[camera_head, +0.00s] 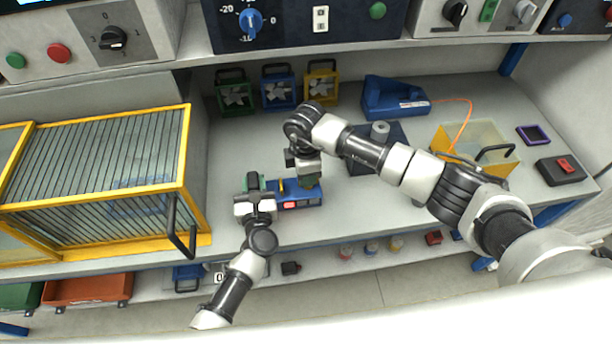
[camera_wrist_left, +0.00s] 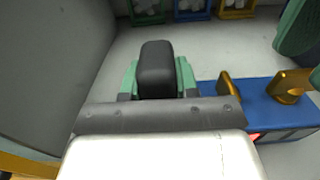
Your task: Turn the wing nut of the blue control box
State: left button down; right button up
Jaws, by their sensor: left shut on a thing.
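The blue control box (camera_head: 305,201) lies on the worktop, with a red part on its front. It also shows in the left wrist view (camera_wrist_left: 240,113), carrying two gold parts: an upright one (camera_wrist_left: 228,85) and a wing-nut-shaped one (camera_wrist_left: 290,92). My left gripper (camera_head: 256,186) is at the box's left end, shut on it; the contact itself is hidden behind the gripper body. My right gripper (camera_head: 309,181) is over the box's right end, and its green finger parts (camera_wrist_left: 296,35) show close above the wing-nut-shaped part. Its opening is not clear.
A yellow-framed cage (camera_head: 185,150) with a handle stands to the left. Several small fans stand at the back, with a blue device (camera_head: 395,97) beside them. A yellow-edged clear bin (camera_head: 490,140) is to the right. The front worktop edge is close to the box.

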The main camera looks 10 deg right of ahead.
notch_tip(320, 180, up, 9)
jog(key=shift+r, duration=0.2)
dwell(0.3)
pick_arm(q)
jog(key=c, duration=0.8)
grip_release()
